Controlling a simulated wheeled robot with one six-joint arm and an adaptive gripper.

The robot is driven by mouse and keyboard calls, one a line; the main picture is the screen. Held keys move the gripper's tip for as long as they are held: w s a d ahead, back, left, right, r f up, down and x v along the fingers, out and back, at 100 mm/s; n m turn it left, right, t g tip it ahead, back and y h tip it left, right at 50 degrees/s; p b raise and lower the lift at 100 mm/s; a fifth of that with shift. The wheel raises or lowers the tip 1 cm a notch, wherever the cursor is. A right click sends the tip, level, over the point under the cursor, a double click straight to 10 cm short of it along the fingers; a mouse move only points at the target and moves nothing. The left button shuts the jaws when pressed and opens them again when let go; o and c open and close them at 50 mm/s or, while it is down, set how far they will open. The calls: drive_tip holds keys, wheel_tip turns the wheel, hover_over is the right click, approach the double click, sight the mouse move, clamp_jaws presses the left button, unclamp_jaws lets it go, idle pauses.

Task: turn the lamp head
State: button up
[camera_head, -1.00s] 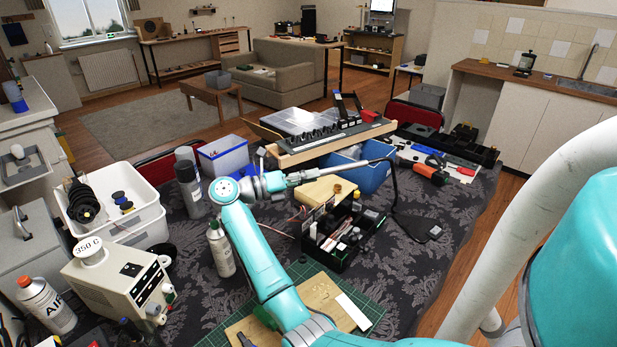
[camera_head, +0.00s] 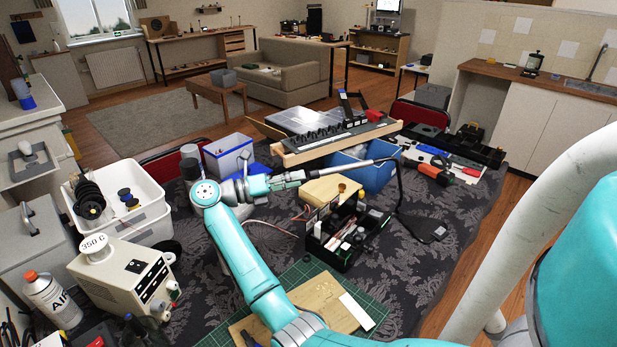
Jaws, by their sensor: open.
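My teal arm reaches across the dark patterned table, with its elbow at the left and its wrist pointing right. My gripper (camera_head: 304,176) is at the end of the wrist, small and partly merged with what lies behind it; its jaws are open. A slender pale grey rod (camera_head: 342,167) runs on to the right from it, ending in a black piece with a black cable (camera_head: 398,195). This may be the lamp, but I cannot make out a lamp head for certain. I cannot tell whether the gripper touches the rod.
A black tray of tools (camera_head: 345,238) and a tan block (camera_head: 330,189) stand below the rod. A blue bin (camera_head: 376,174) and a long wooden-edged rack (camera_head: 335,146) are behind. A white bin (camera_head: 143,219) and a beige station (camera_head: 122,277) stand left.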

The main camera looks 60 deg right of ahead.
drive_tip(key=v, duration=0.6)
drive_tip(key=shift+a, duration=0.2)
drive_tip(key=shift+w, duration=0.1)
